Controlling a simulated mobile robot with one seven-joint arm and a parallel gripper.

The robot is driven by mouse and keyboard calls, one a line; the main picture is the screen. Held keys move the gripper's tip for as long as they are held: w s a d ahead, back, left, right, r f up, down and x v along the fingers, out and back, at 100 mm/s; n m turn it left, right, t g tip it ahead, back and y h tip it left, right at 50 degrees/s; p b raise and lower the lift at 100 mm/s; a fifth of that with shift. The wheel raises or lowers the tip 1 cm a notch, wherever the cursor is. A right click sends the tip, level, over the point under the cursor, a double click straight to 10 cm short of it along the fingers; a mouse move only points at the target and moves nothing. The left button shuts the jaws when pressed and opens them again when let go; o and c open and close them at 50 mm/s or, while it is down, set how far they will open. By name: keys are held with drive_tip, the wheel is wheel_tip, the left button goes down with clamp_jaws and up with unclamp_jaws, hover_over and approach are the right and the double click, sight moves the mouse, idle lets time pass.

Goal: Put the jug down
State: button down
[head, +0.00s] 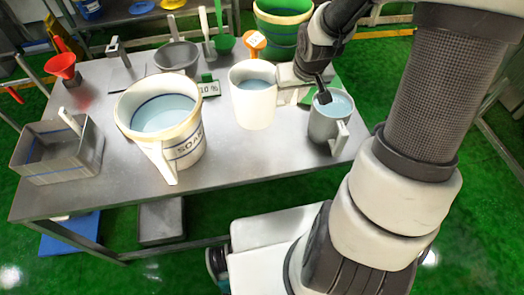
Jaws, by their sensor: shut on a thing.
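A white jug (252,108) with pale blue liquid in it is upright over the right half of the steel table (235,175). Its handle is on its right side. My gripper (289,82) comes in from the right and is shut on the jug's handle; the fingertips are partly hidden. I cannot tell whether the jug's base touches the table or hangs just above it.
A grey jug (324,129) with liquid stands close on the right, under my wrist. A large bucket marked SOAK (186,153) stands left. A green 10 % sign (209,88), scoops and funnels are behind. The table's front middle is clear.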

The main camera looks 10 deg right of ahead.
drive_tip(key=shift+s+d+f+b, duration=0.15)
drive_tip(key=shift+f+b, duration=0.6)
drive_tip(key=shift+f, duration=1.35)
drive_tip(key=shift+d+f+b, duration=0.3)
drive_tip(key=shift+f+b, duration=0.4)
drive_tip(key=shift+f, duration=1.4)
drive_tip(key=shift+s+d+f+b, duration=0.15)
drive_tip(key=shift+f+b, duration=0.6)
drive_tip(key=shift+f, duration=1.35)
drive_tip(key=shift+w+f, duration=0.1)
drive_tip(key=shift+f, duration=0.1)
drive_tip(key=c, duration=1.6)
unclamp_jaws()
drive_tip(key=shift+c, duration=0.2)
drive_tip(key=shift+d+r, duration=0.1)
drive_tip(key=shift+r, duration=0.25)
drive_tip(key=p+v, duration=0.5)
drive_tip(key=v, duration=0.6)
drive_tip(key=shift+s+r, duration=0.3)
